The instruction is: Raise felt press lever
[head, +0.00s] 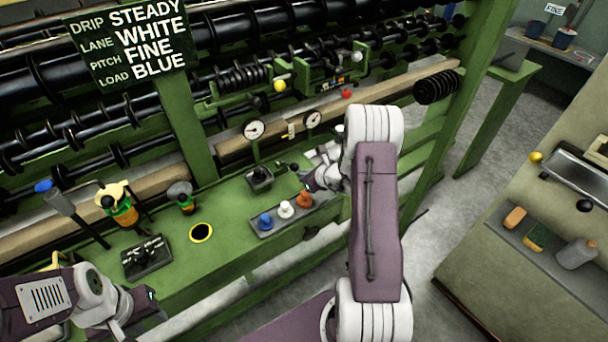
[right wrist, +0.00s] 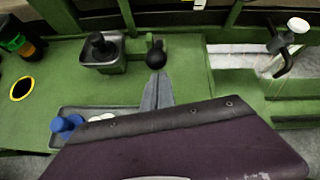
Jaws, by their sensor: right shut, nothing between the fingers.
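A short lever with a round black ball knob (head: 293,167) stands at the back of the green bench; no label shows whether it is the felt press lever. In the right wrist view its black ball (right wrist: 156,57) is just beyond my fingertips. My right gripper (head: 307,181) is shut and empty, close to the ball; its fingers (right wrist: 157,80) also show in the right wrist view. I cannot tell whether they touch the ball. My left gripper (head: 152,295) is at the lower left, away from the lever, its fingers too small to read.
A black knob on a square box (head: 260,178) stands left of the lever. A tray (head: 262,232) with blue, white and orange pegs lies in front. Two gauges (head: 254,130) stand behind. A yellow-rimmed hole (head: 202,233) and a black-topped bottle (head: 181,195) are further left.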

